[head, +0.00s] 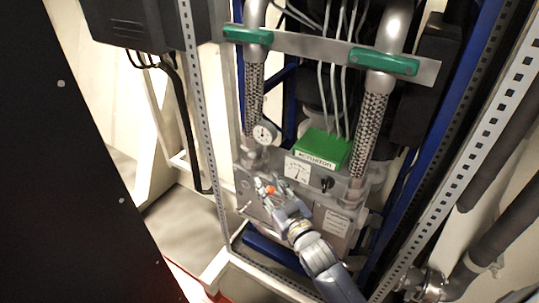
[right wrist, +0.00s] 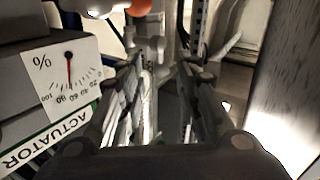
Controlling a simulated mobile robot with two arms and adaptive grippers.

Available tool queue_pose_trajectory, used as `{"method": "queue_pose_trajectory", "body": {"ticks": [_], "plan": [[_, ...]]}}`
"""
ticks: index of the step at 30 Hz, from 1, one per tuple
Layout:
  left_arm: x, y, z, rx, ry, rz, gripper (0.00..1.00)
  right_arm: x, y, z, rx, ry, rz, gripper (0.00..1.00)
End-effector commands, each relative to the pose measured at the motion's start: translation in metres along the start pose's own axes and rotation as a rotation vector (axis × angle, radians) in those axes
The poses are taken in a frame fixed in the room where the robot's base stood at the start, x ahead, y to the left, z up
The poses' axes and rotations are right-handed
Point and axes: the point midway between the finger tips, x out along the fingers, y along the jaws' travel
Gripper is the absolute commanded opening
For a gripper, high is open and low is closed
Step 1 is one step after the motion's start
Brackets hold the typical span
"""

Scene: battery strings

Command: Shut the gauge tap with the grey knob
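A round white gauge (head: 265,132) sits on the pipework beside the left braided hose in the head view. My right gripper (head: 270,194) reaches in from below, over the front of the metal block under that gauge. In the right wrist view its two dark fingers (right wrist: 160,85) stand apart, with pale metal fittings (right wrist: 150,45) visible beyond and between them. An orange-red part (head: 271,190) shows at the fingertips in the head view; an orange part is also at the top of the right wrist view (right wrist: 138,7). I cannot make out the grey knob for certain. My left gripper is out of view.
A green-topped actuator box (head: 325,148) with a percent dial (head: 298,169) stands right of my gripper. A black knob (head: 327,184) is near it. Braided hoses (head: 370,125) rise behind. A perforated upright (head: 203,110) stands to the left.

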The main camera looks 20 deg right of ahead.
Motion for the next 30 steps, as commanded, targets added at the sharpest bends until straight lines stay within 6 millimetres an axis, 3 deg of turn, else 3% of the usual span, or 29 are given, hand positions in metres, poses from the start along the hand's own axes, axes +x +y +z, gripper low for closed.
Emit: {"method": "queue_pose_trajectory", "body": {"ticks": [5, 10, 21, 30], "plan": [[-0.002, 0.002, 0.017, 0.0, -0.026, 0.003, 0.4, 0.008, 0.0, -0.004, -0.028, 0.005, 0.002, 0.31], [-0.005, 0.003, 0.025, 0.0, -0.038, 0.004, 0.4, 0.033, 0.001, -0.005, -0.025, 0.006, 0.002, 0.31], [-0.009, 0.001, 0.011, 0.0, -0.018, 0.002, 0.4, 0.091, 0.0, -0.004, -0.023, 0.004, 0.001, 0.31], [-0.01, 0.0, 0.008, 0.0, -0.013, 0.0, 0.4, 0.107, 0.0, -0.003, -0.022, 0.003, 0.001, 0.31]]}}
